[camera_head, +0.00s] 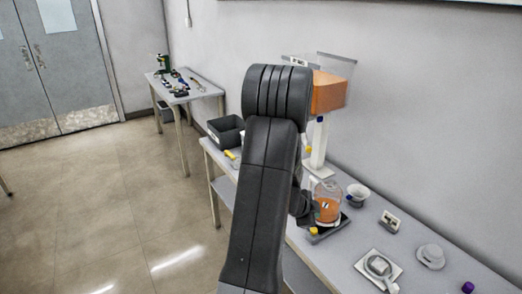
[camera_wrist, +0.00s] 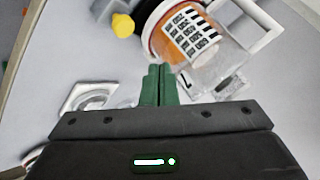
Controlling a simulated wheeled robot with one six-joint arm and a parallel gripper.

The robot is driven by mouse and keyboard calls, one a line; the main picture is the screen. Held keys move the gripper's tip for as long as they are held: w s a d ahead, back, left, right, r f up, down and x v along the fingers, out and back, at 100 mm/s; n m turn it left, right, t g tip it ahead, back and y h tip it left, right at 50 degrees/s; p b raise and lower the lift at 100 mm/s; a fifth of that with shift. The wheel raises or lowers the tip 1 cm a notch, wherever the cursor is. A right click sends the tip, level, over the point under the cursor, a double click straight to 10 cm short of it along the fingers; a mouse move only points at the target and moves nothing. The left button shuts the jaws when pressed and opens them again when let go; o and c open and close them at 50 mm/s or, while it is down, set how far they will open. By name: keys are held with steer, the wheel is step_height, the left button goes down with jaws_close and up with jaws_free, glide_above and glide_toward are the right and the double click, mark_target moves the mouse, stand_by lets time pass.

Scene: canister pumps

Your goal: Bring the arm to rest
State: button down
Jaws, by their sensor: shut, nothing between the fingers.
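My arm (camera_head: 262,190) is raised and folded in the head view, reaching up and over toward the bench along the wall. Its far end is mostly hidden behind its own links. In the wrist view my gripper (camera_wrist: 159,84) shows as two green fingers held together, with nothing between them. Just beyond the fingertips is a clear jar with orange contents (camera_wrist: 180,38) and a label with black markings. In the head view the orange jar (camera_head: 327,203) stands on a dark base to the right of the arm. I cannot tell whether the fingers touch it.
The bench (camera_head: 345,262) also holds an orange-filled hopper (camera_head: 328,92) on a white stand, a white bowl (camera_head: 358,192), a small meter (camera_head: 390,222), a scale (camera_head: 379,266) and a dark bin (camera_head: 226,131). Floor (camera_head: 130,210) to the left is clear.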

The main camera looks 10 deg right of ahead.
step_height(320, 180, down, 2)
steer(key=shift+f+b, duration=0.1)
steer(key=shift+b, duration=1.65)
steer(key=shift+b, duration=0.8)
step_height(320, 180, up, 6)
steer(key=p, duration=0.7)
steer(key=shift+f, duration=0.2)
step_height(320, 180, down, 5)
steer(key=b, duration=0.6)
steer(key=shift+f, duration=0.15)
steer(key=shift+r+p, duration=0.35)
steer(key=shift+p, duration=1.3)
